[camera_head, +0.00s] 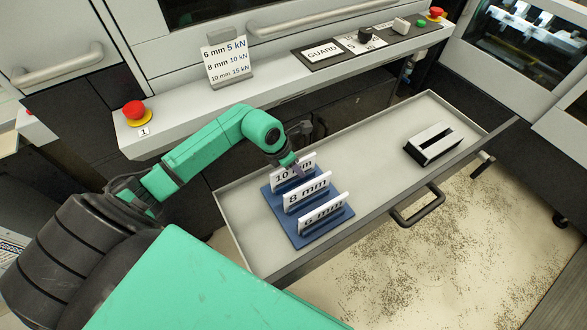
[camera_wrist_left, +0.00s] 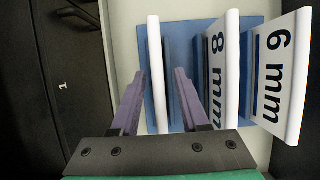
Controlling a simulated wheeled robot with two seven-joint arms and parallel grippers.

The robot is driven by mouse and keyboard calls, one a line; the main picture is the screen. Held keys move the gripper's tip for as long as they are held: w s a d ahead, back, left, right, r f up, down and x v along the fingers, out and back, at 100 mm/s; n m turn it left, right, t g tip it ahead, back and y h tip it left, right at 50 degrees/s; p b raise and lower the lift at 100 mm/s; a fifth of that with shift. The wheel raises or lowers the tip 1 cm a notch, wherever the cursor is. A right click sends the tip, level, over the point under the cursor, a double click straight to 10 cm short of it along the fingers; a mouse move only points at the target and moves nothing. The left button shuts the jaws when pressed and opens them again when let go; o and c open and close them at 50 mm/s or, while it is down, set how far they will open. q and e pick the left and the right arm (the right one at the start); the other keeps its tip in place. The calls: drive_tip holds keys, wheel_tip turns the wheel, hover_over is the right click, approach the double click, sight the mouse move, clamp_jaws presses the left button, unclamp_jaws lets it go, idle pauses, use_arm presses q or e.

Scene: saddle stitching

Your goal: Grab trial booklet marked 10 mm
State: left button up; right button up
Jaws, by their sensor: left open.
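The white booklet marked 10 mm (camera_head: 283,177) stands in the back slot of a blue rack (camera_head: 270,203), partly hidden by my left gripper (camera_head: 296,164). In the left wrist view the booklet (camera_wrist_left: 156,50) shows as a thin white edge between the two purple fingers of the left gripper (camera_wrist_left: 160,76). The fingers are open, one on each side of it; I cannot tell whether either touches. The 8 mm booklet (camera_head: 306,191) and the 6 mm booklet (camera_head: 323,213) stand in front of it in the same rack. My right gripper is not in view.
The rack stands in a shallow grey drawer (camera_head: 372,150) with a handle (camera_head: 420,205). A slotted black and silver block (camera_head: 433,142) sits at its right. A sign (camera_head: 226,62) and a red button (camera_head: 134,110) are on the ledge behind. The drawer's middle is clear.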

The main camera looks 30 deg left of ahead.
use_arm(q)
drive_tip(key=shift+x, duration=0.8)
drive_tip(key=shift+f+b, duration=0.25)
drive_tip(key=shift+b, duration=0.1)
drive_tip(key=shift+c, duration=0.3)
clamp_jaws()
